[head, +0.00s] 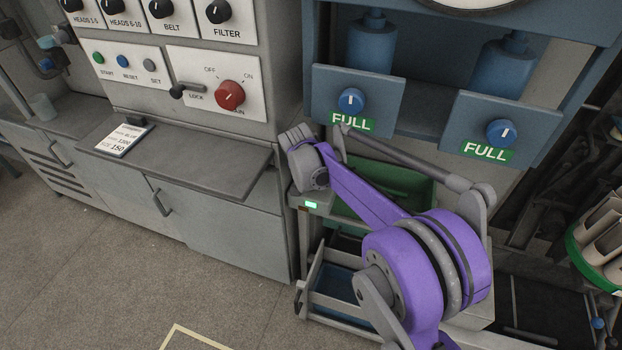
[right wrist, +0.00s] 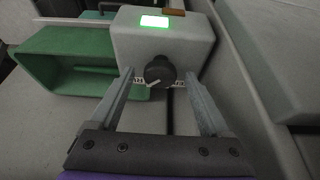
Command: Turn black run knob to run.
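The black knob (right wrist: 159,71) sits on the face of a grey box (right wrist: 190,35) in the right wrist view. Its white pointer mark is toward the lower left. In the head view, the box's green light (head: 311,205) shows below my purple right arm; I cannot make out the knob there. My left gripper is in neither view.
A green bin (right wrist: 70,62) lies left of the box in the right wrist view. In the head view, a grey control panel (head: 213,82) with a red knob (head: 230,95) and a shelf (head: 180,155) stand left. Two blue knobs (head: 351,101) (head: 501,132) with FULL labels are above.

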